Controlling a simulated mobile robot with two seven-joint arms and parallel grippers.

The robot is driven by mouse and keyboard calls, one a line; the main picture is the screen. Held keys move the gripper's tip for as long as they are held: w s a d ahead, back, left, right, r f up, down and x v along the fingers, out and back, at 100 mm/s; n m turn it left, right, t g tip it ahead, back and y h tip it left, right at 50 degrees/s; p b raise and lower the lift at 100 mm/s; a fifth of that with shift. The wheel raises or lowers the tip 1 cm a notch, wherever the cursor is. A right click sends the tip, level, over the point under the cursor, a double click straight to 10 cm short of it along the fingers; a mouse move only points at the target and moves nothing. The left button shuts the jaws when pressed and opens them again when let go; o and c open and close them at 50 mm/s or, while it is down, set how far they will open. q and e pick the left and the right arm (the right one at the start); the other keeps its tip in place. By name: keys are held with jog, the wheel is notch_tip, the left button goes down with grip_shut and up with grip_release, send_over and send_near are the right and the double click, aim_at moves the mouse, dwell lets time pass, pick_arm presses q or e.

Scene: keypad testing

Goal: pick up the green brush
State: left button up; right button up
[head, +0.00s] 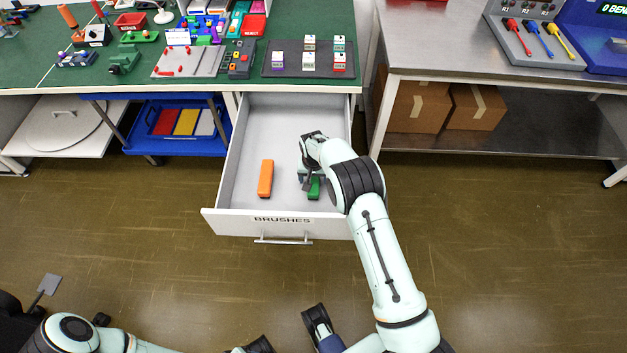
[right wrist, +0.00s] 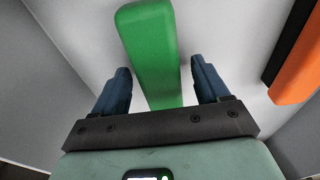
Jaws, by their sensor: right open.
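The green brush (head: 314,187) lies in the open drawer, right of its middle and near the front, partly hidden by my right arm in the head view. In the right wrist view the green brush (right wrist: 152,50) runs lengthwise between the fingers of my right gripper (right wrist: 161,82). The fingers stand apart, with a gap visible on each side of the brush. In the head view my right gripper (head: 308,180) is inside the drawer at the brush, mostly hidden by its own wrist.
An orange brush (head: 265,179) lies to the left in the same drawer (head: 240,130); it also shows at the right in the right wrist view (right wrist: 298,70). The drawer walls and the front panel labelled BRUSHES (head: 282,226) surround the gripper. The bench (head: 180,60) is above and behind.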

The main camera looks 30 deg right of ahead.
jog(key=c, duration=1.1)
jog(key=shift+r, duration=0.15)
